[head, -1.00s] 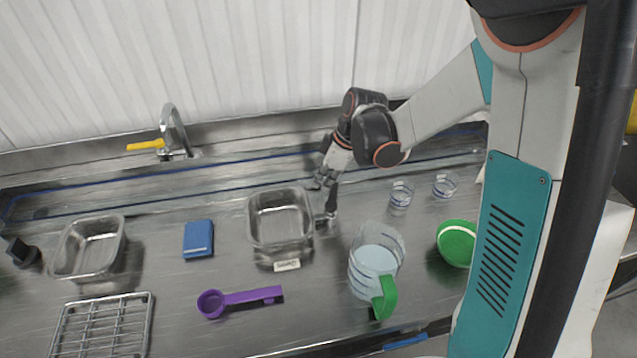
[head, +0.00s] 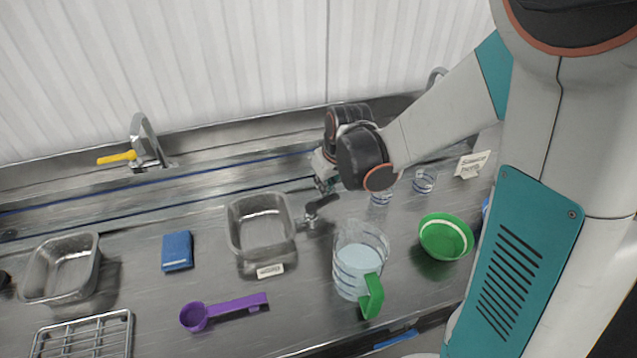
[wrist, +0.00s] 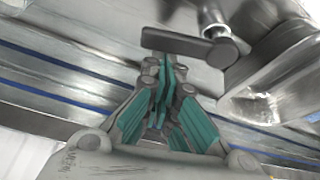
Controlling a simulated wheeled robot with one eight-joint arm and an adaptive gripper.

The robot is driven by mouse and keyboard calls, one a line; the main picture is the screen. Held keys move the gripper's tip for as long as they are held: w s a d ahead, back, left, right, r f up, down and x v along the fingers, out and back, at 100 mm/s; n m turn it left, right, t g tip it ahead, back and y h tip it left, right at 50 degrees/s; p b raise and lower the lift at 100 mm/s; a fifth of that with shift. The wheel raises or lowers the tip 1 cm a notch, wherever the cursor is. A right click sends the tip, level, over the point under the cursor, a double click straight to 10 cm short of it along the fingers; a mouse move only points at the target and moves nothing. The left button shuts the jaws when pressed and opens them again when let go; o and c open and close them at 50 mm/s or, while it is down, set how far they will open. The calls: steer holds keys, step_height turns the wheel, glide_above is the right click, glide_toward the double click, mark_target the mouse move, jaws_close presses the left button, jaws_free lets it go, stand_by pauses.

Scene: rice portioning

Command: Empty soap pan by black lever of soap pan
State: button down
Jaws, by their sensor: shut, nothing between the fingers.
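The soap pan, taken to be the metal pan (head: 236,246) with a small white label, stands upright mid-counter in the head view. Its wall shows at the right of the wrist view (wrist: 262,107). The black lever (head: 322,203) is on a metal tap at the pan's right side and points right and slightly back. In the wrist view the lever (wrist: 185,43) lies across the top, pointing left from its pivot. My gripper (head: 324,183) is shut and empty, just behind the lever. Its fingertips (wrist: 166,75) appear close to the lever; contact cannot be told.
A measuring jug (head: 346,268) with a green handle stands front right of the pan, with a green bowl (head: 432,247) beyond. Small glasses (head: 424,181) stand behind.

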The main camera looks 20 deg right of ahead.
steer(key=shift+s+d, duration=0.4)
steer(key=shift+s, duration=0.2)
steer(key=shift+r, duration=0.1)
stand_by(0.5)
